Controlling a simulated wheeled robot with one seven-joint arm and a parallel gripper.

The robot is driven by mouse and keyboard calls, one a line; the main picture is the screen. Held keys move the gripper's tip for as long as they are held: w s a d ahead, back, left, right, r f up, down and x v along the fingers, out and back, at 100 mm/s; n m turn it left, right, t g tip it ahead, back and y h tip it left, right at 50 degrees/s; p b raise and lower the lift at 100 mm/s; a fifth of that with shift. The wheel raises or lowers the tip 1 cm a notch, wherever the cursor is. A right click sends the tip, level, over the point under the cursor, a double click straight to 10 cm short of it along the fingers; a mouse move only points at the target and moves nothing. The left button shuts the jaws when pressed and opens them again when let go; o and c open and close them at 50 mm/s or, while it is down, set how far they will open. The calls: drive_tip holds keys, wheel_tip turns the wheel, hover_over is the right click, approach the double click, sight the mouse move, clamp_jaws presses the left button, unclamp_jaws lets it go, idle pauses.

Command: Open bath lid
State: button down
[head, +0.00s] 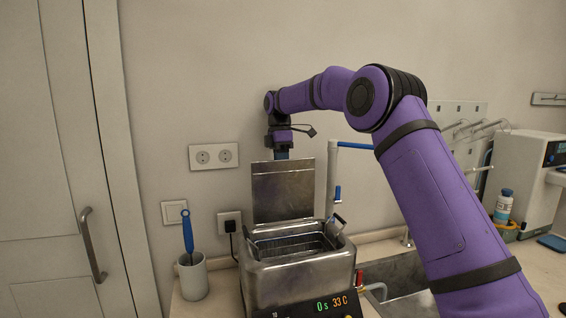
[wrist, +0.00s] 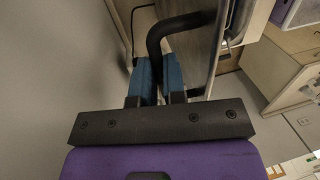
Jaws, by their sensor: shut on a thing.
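The steel bath (head: 298,275) stands on the counter with its lid (head: 283,192) raised upright at the back, so the tank is uncovered. A wire basket (head: 293,244) sits inside the tank. My gripper (head: 282,155) is at the lid's top edge, pointing down. In the wrist view its blue fingers (wrist: 158,78) are shut on the curved black lid handle (wrist: 165,32). The handle is hidden in the head view.
A cup (head: 192,278) with a blue-handled brush (head: 187,230) stands left of the bath. A sink (head: 395,283) lies to the right, with a blue-and-white pipe (head: 333,180) close behind the bath. The wall with sockets (head: 214,156) is close behind.

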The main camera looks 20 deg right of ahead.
drive_tip(key=shift+w+f, duration=0.5)
drive_tip(key=shift+w, duration=0.1)
drive_tip(key=c, duration=1.2)
unclamp_jaws()
drive_tip(key=shift+r, duration=0.15)
drive_tip(key=s+r, duration=0.1)
drive_tip(key=s, duration=0.4)
drive_tip(key=s+r, duration=0.2)
drive_tip(key=s, duration=0.3)
drive_tip(key=s+r, duration=0.2)
drive_tip(key=s, duration=0.4)
